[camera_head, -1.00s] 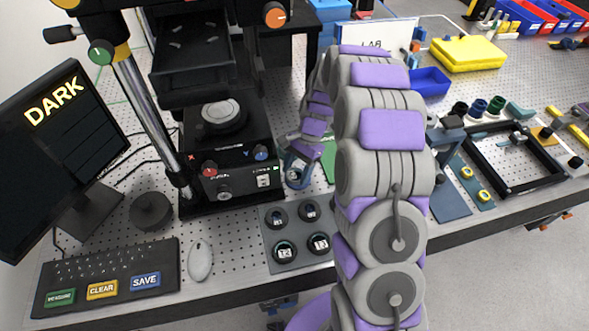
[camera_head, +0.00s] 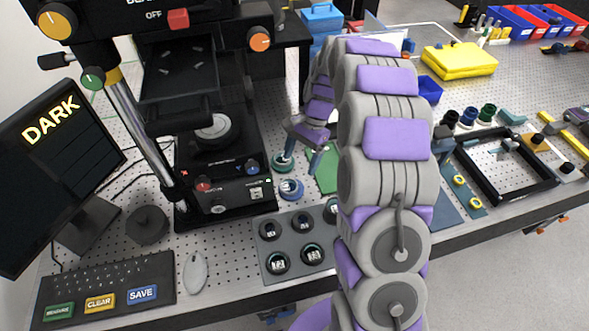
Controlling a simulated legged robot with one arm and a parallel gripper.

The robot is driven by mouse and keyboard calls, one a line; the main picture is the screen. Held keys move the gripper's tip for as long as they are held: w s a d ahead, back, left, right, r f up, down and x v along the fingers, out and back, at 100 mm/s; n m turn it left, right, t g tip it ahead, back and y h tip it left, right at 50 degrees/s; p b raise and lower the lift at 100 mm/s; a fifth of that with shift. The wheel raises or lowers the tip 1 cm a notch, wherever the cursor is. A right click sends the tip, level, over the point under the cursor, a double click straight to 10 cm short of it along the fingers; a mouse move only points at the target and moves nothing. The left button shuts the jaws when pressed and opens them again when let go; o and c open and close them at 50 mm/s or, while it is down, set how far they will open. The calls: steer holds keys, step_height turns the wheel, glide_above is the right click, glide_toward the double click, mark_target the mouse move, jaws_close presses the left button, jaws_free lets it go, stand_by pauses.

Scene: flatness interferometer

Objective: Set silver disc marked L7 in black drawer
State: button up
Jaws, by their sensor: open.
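A grey plate (camera_head: 291,245) on the bench holds several dark round pieces with pale marks; I cannot read which one is L7. A round silver piece (camera_head: 214,127) sits on the black instrument base (camera_head: 212,163). A black open tray-like part (camera_head: 178,82) hangs under the instrument's head; I cannot tell whether it is the drawer. My gripper (camera_head: 300,160) is open, behind the grey plate and right of the instrument.
A monitor reading DARK (camera_head: 52,170), a keyboard (camera_head: 105,296) and a mouse (camera_head: 195,272) occupy the left. A dark puck (camera_head: 147,225) stands left of the instrument. A black frame (camera_head: 507,165), a yellow case (camera_head: 459,60) and small bins are right. My arm hides the bench's middle.

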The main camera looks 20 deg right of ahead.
steer(key=s+a+r+n+h, duration=0.1)
steer(key=s+a+r+n, duration=0.15)
steer(key=s+r, duration=0.55)
steer(key=s+a+r+n+h, duration=0.15)
steer(key=s+r+n, duration=0.3)
steer(key=s, duration=0.45)
steer(key=s+n+h, duration=0.1)
steer(key=s+n, duration=0.3)
steer(key=s, duration=1.5)
steer(key=shift+d+t, duration=0.25)
steer(key=shift+t, duration=0.15)
steer(key=shift+o, duration=0.5)
